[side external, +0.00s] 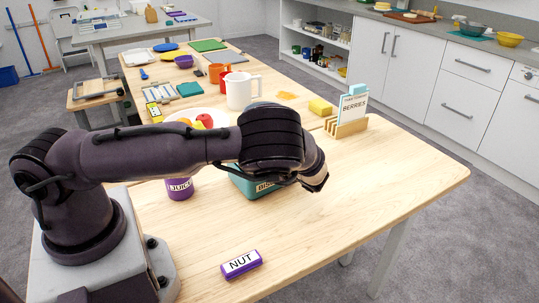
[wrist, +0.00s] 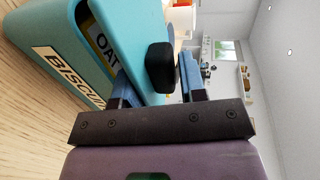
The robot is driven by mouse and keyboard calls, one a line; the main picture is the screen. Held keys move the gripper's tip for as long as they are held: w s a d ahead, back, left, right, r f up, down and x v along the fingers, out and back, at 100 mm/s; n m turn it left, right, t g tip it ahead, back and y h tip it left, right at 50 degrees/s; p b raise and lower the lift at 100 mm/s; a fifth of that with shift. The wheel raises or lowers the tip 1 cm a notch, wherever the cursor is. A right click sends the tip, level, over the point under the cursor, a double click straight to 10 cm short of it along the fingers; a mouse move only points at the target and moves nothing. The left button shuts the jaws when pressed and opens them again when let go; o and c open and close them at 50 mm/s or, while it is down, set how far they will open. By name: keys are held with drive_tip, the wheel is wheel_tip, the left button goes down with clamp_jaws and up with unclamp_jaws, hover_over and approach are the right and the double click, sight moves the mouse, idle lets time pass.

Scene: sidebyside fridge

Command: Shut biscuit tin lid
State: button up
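The teal biscuit tin (wrist: 55,50) stands open in the wrist view, turned sideways, with its label partly cut off. An item marked "OAT" (wrist: 104,46) is inside it. The tin's teal lid (wrist: 135,35) is raised, with a black knob (wrist: 160,68) on its outer face. My gripper (wrist: 155,64) has its fingers apart, one on each side of the lid edge and knob; a firm hold is not visible. In the side view the tin (side external: 255,187) is largely hidden behind my arm, and my gripper (side external: 316,182) is at its right.
A purple juice container (side external: 180,189) stands left of the tin. A purple NUT box (side external: 241,264) lies near the front. A white pitcher (side external: 243,92) and fruit plate (side external: 197,117) are behind my arm. A wooden rack with a BERRIES card (side external: 353,108) is at right. The right front table is clear.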

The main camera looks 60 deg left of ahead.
drive_tip(key=v, duration=1.3)
